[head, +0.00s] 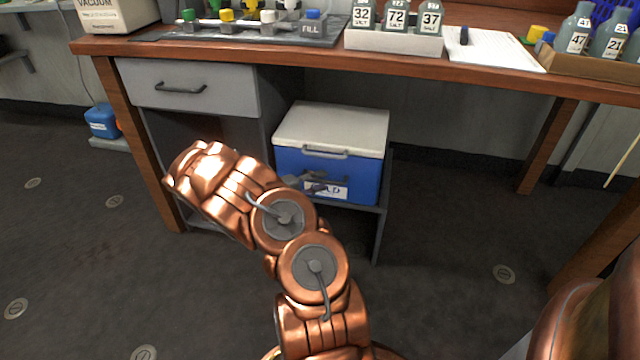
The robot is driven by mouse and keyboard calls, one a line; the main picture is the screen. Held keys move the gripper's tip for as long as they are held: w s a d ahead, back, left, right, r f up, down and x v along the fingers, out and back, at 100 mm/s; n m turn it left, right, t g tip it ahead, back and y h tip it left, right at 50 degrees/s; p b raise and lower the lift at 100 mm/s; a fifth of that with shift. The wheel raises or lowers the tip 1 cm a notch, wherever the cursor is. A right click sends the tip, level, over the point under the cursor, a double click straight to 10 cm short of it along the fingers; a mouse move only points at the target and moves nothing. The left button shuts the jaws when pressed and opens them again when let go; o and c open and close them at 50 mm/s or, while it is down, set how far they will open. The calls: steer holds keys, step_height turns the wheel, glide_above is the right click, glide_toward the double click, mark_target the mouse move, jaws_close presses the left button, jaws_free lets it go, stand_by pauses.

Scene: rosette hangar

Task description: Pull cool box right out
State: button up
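The cool box (345,170) is blue with a white lid (335,128). It sits on the low grey shelf under the wooden bench, with its front facing me. A grey handle (325,153) crosses the top of its front, and a white label with dark letters, partly covered, is lower down. My copper arm reaches up in front of the shelf's left part. The dark grey fingers of my gripper (312,184) seem to show just in front of the box's lower front, mostly hidden behind my arm. I cannot tell whether they touch the box or are closed.
The wooden bench (480,78) stands above, with a grey drawer (190,88) on the left. The shelf's side panel (382,215) is right of the box. Bottles (396,16) and a rack stand on the bench. A bench leg (547,145) stands at right. The floor between is clear.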

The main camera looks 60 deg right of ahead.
steer(key=shift+s+d, duration=0.2)
steer(key=shift+d, duration=0.2)
steer(key=shift+c, duration=0.2)
jaws_close()
stand_by(0.3)
